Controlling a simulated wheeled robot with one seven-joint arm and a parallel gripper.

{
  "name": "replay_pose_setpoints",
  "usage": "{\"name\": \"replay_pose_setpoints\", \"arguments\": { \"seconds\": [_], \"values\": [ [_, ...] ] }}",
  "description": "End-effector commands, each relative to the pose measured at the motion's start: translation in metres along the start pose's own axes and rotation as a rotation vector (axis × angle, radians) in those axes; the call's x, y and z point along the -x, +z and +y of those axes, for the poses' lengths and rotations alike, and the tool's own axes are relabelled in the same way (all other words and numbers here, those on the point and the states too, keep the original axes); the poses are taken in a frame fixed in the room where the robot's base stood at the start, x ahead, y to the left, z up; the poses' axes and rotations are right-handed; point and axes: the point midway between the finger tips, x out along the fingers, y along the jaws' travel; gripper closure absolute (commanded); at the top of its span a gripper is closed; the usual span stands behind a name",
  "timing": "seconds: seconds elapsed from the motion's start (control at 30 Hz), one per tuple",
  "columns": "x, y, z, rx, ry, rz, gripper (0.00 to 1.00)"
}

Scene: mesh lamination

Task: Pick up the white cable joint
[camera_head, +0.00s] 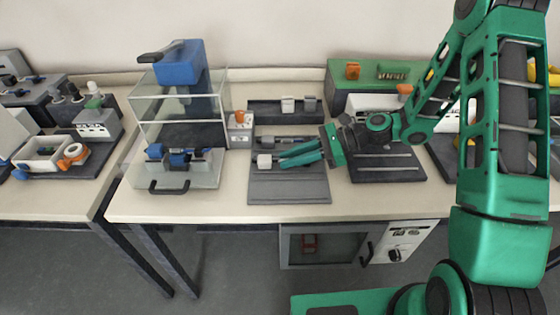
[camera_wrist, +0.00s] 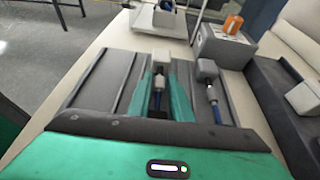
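The white cable joint (camera_head: 264,161) lies on a dark grooved tray (camera_head: 290,190) on the middle table. In the wrist view the joint (camera_wrist: 161,57) sits just beyond my fingertips, with its dark and blue cable running back between the fingers. My gripper (camera_wrist: 162,75) is low over the tray, with its green fingers apart on either side of the cable. In the head view the gripper (camera_head: 283,158) reaches in from the right. Whether the fingers touch the cable cannot be told.
A second, greyer joint with a blue cable (camera_wrist: 207,70) lies beside it in a parallel groove. White and grey blocks (camera_head: 288,105) stand on a back rack. A clear-walled machine with a blue head (camera_head: 180,68) stands left; a grey box with an orange knob (camera_head: 239,131) is close by.

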Motion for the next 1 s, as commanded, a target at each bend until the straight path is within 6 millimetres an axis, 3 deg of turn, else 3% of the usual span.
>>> {"name": "replay_pose_setpoints", "arguments": {
  "seconds": [0.3,0.4,0.77,1.0],
  "values": [
    [-0.006,0.0,0.0,0.0,-0.001,0.0,0.81],
    [-0.006,0.0,0.0,0.0,-0.001,0.0,1.0],
    [-0.004,0.003,0.0,0.001,-0.001,0.0,1.0],
    [0.008,0.031,-0.001,0.004,-0.003,0.0,1.0]
  ]
}}
